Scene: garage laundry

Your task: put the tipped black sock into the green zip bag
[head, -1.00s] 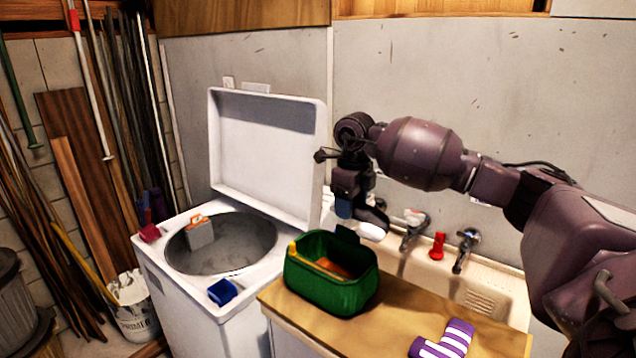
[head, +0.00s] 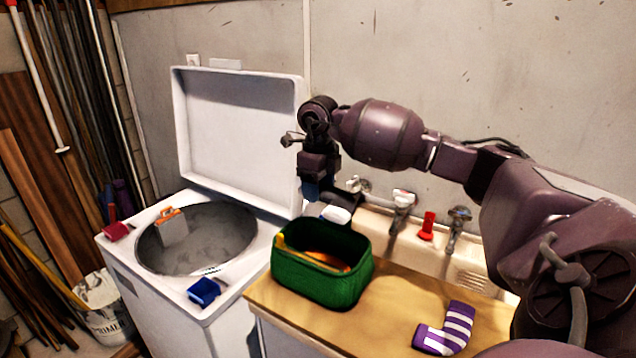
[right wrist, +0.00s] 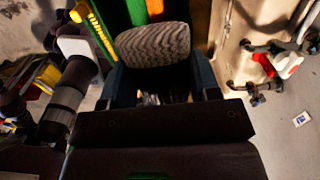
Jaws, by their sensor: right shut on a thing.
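My right gripper (head: 313,190) is shut on the tipped black sock, and its pale toe (head: 336,214) hangs out below the fingers. In the right wrist view a grey ribbed piece, which looks like the sock (right wrist: 153,45), sits between the fingertips of my right gripper (right wrist: 157,75). The green zip bag (head: 318,284) stands open on the wooden counter, with something orange inside. The held sock is above and behind the bag's far rim in the head view. The bag also shows in the right wrist view (right wrist: 134,12), partly hidden by the sock. My left gripper is out of view.
A purple and white striped sock (head: 448,328) lies on the counter (head: 395,305) right of the bag. Behind are the sink taps (head: 401,205) and a red item (head: 427,226). At left stands an open washer (head: 150,268) with a blue item (head: 204,291) on its edge.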

